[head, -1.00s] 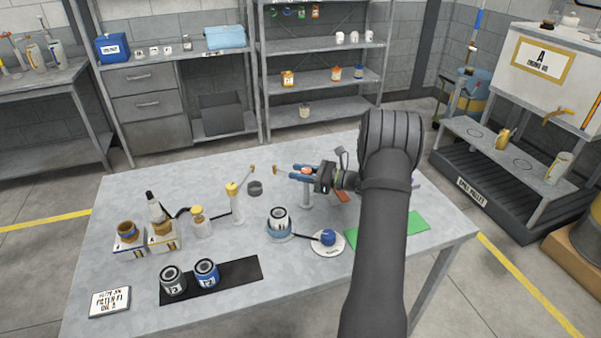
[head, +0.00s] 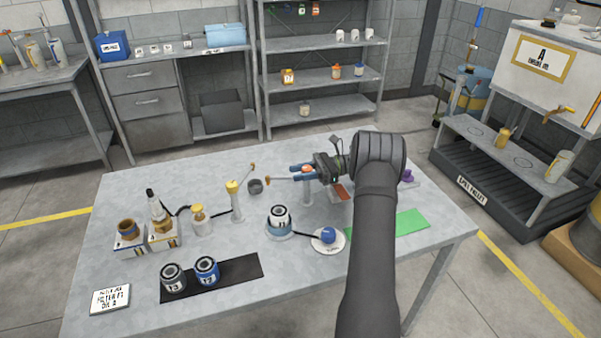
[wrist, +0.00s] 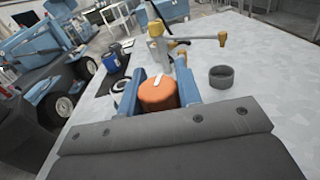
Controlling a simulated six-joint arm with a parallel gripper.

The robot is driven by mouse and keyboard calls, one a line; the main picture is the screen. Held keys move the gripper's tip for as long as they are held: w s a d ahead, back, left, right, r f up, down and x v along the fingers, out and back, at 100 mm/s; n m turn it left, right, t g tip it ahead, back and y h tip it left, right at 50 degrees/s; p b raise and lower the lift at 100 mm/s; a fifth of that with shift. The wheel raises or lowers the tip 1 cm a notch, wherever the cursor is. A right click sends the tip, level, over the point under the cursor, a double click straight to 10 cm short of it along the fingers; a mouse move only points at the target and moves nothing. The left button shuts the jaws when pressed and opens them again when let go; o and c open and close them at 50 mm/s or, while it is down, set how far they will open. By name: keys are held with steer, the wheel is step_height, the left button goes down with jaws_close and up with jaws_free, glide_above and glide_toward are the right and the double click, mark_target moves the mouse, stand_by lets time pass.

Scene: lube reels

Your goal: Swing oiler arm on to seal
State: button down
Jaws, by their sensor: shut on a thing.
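My gripper (head: 300,171) is shut on an orange knob (head: 307,170) atop a pale post (head: 307,192). In the wrist view the knob (wrist: 158,95) sits between the blue fingers, with a white mark on top. A thin rod with a brass tip (head: 268,180) reaches left from the knob in the head view. It points past the back of a white-and-black filter can (head: 279,215) on a blue base (head: 279,231), apart from it. I cannot make out a seal on the can's top. A second post with a yellow top (head: 233,187) has its own arm and brass tip (head: 252,166).
A small dark cup (head: 255,187) stands between the posts. A blue ball knob (head: 328,235) is at front right of the base. Two filter cans (head: 206,270) stand on a black mat (head: 245,272). A green mat (head: 400,225) lies right.

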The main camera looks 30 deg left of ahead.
steer(key=shift+f, duration=0.1)
stand_by(0.3)
steer(key=c, duration=1)
jaws_free()
steer(key=shift+c, duration=0.2)
